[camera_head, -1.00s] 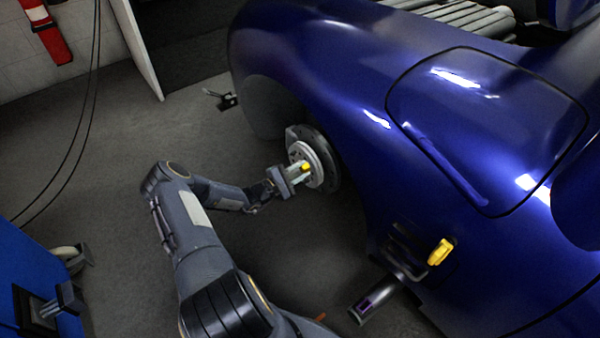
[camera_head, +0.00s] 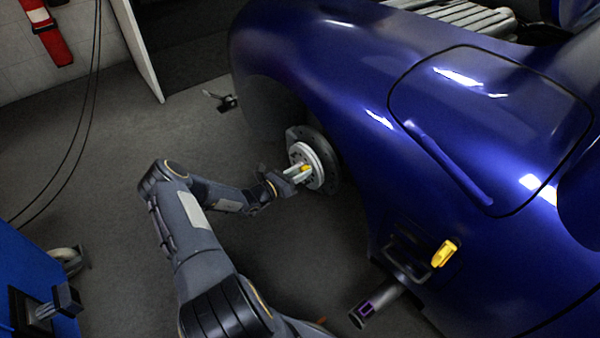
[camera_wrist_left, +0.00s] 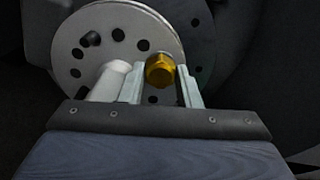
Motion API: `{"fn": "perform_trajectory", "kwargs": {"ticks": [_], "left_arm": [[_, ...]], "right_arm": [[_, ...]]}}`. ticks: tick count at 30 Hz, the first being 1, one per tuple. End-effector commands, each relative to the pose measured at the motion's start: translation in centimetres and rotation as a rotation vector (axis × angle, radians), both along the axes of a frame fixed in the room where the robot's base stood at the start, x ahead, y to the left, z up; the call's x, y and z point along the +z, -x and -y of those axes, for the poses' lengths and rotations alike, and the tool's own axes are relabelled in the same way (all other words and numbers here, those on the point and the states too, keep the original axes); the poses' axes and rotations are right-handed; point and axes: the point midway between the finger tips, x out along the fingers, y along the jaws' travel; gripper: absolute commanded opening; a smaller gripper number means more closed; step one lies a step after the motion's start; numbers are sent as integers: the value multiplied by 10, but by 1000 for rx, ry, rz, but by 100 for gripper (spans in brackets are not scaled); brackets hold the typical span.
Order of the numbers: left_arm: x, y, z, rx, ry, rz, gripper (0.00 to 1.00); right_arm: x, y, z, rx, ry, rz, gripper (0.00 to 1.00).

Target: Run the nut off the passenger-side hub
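The hub (camera_head: 319,163) is a pale disc with a ring of holes, in front of a dark brake disc in the blue car's wheel arch. It also shows in the left wrist view (camera_wrist_left: 70,40), with a pale round stub (camera_wrist_left: 108,82) standing out from it. A gold nut (camera_wrist_left: 160,69) sits in front of the hub face, beside the stub. My left gripper (camera_head: 303,171) is at the hub; its fingertips (camera_wrist_left: 163,72) lie close on both sides of the nut and look shut on it. The thread behind the nut is hidden. My right gripper is not in view.
The blue car body (camera_head: 330,70) overhangs the hub. A yellow handle (camera_head: 444,253) and a dark tube (camera_head: 375,304) are at the lower right. A blue cabinet (camera_head: 30,270) stands at the lower left. The floor (camera_head: 110,170) left of the hub is mostly clear.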

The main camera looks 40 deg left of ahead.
Motion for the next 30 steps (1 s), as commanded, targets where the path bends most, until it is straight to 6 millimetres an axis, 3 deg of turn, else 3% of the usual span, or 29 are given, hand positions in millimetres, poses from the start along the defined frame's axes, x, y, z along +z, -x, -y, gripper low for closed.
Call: {"fn": "perform_trajectory", "kwargs": {"ticks": [2,12,30], "left_arm": [[0,0,0,0,0,0,41],[1,0,0,0,-32,12,41],[2,0,0,-1,-602,177,41]], "right_arm": [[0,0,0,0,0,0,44],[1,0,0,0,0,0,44],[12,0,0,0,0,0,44]]}}
